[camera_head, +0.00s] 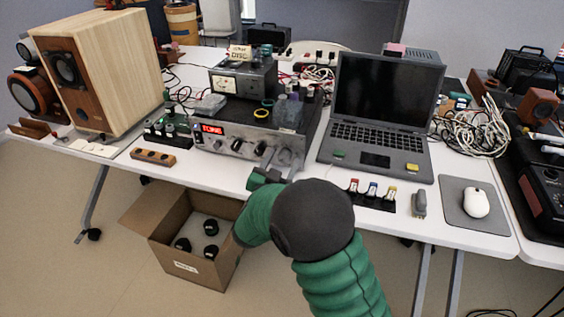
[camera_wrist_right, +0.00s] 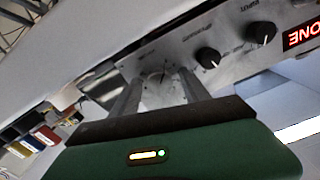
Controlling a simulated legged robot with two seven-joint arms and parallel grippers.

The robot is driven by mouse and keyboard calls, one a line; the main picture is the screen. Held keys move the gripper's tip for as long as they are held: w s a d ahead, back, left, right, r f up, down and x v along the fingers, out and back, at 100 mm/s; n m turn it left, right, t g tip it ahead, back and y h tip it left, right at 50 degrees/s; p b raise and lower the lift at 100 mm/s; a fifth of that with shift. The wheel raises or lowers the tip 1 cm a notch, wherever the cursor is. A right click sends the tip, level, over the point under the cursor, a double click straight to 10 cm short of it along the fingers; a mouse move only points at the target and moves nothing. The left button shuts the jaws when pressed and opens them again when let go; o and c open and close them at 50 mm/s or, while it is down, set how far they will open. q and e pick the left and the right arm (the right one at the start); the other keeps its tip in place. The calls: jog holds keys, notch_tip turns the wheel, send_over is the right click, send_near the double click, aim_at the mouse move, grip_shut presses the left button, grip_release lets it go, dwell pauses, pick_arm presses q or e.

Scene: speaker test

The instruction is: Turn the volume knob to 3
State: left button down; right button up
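The grey amplifier (camera_head: 205,146) stands at the middle of the table's front edge, its red lit display at the left of its front panel. Its panel appears upside down in the wrist view (camera_wrist_right: 232,62), with two black knobs, the nearer one (camera_wrist_right: 208,58) beside my fingers. My right gripper (camera_head: 281,160) is at the right end of the panel. In the wrist view its two fingers (camera_wrist_right: 160,88) stand apart, with a dial area and a thin dark pointer line between their tips. I cannot read the dial's numbers or tell whether the fingers touch a knob. My left gripper is not in view.
A laptop (camera_head: 384,95) is right of the amplifier, and a wooden speaker (camera_head: 110,70) is at the left. Small coloured-label items (camera_head: 372,190) lie near the front edge by my arm. An open cardboard box (camera_head: 165,217) stands on the floor below.

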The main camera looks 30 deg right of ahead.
grip_shut()
jog(key=shift+f+m, duration=0.1)
jog(key=shift+m, duration=0.3)
jog(key=m+b, duration=0.3)
jog(key=shift+f+m, duration=0.1)
jog(key=shift+m, duration=0.3)
jog(key=m+b, duration=0.2)
jog(key=m, duration=0.1)
jog(key=shift+m, duration=0.4)
jog(key=m+b, duration=0.3)
jog(key=shift+f+b, duration=0.1)
jog(key=shift+b, duration=0.25)
jog(key=shift+m+b, duration=1.9)
jog(key=shift+m, duration=0.5)
